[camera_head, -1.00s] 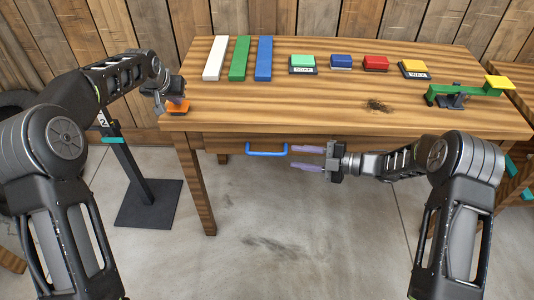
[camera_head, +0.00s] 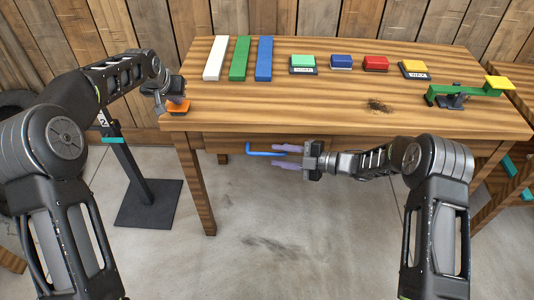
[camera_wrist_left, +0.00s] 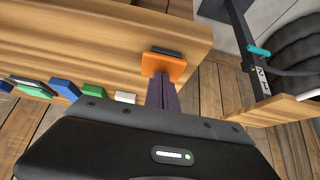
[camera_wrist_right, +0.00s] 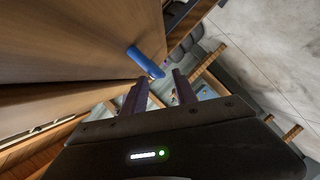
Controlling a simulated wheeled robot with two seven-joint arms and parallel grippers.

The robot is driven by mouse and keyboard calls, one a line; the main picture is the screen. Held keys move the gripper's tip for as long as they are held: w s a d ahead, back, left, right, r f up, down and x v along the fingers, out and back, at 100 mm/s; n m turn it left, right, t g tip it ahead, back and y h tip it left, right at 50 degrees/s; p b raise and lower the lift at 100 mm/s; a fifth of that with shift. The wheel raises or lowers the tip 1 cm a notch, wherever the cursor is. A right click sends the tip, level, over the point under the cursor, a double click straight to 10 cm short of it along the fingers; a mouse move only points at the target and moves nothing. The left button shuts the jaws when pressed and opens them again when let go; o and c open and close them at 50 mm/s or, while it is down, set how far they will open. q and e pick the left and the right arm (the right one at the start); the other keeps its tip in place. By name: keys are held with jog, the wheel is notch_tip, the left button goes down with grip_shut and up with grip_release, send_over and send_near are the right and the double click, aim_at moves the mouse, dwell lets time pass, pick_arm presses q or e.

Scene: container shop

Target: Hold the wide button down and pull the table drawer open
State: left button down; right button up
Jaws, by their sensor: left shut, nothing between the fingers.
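The wide orange button (camera_head: 178,106) sits at the table's near left corner; it also shows in the left wrist view (camera_wrist_left: 164,65). My left gripper (camera_wrist_left: 163,84) is shut and empty, its fingertips on or right at the button; how far the button is pressed I cannot tell. The blue drawer handle (camera_head: 252,151) is on the front under the tabletop, its right part hidden by my right gripper's fingers. My right gripper (camera_head: 275,156) is open at the handle. In the right wrist view the handle (camera_wrist_right: 146,61) lies just beyond the gap between the fingertips. The drawer looks closed.
On the tabletop (camera_head: 300,112) stand white, green and blue bars (camera_head: 239,59), several coloured buttons (camera_head: 375,63) and a green lever with a yellow pad (camera_head: 466,91). A black-based stand (camera_head: 148,203) is left of the table. The floor before the table is clear.

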aim_at(272, 154)
jog(key=shift+x, duration=2.35)
jog(key=shift+c, duration=0.2)
grip_shut()
